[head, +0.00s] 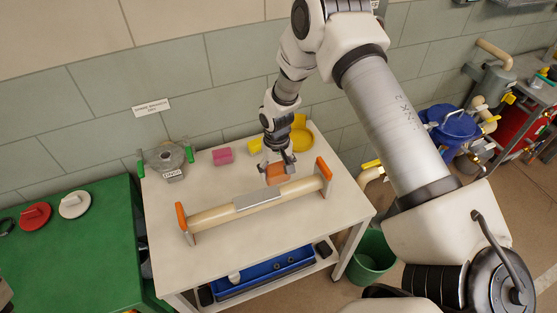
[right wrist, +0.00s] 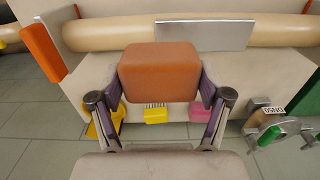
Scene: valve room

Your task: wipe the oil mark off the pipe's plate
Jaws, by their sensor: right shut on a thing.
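The pipe (head: 215,216) is a beige tube lying across the white table between two orange-topped end stands. Its grey plate (head: 258,197) sits at the middle of the tube and also shows in the right wrist view (right wrist: 203,36). I can make out no oil mark on the plate in either view. My right gripper (head: 279,167) is shut on an orange-brown block (right wrist: 160,72), like a sponge. It holds the block just behind the pipe, near the plate's right end in the head view. Whether the block touches the pipe is unclear. My left gripper is not in view.
A pink block (head: 222,156), a yellow block (head: 256,146) and a yellow dish (head: 301,139) lie along the table's back. A grey fitting with green handles (head: 168,160) stands back left. A blue tray (head: 262,278) is on the lower shelf. The table front (head: 300,226) is clear.

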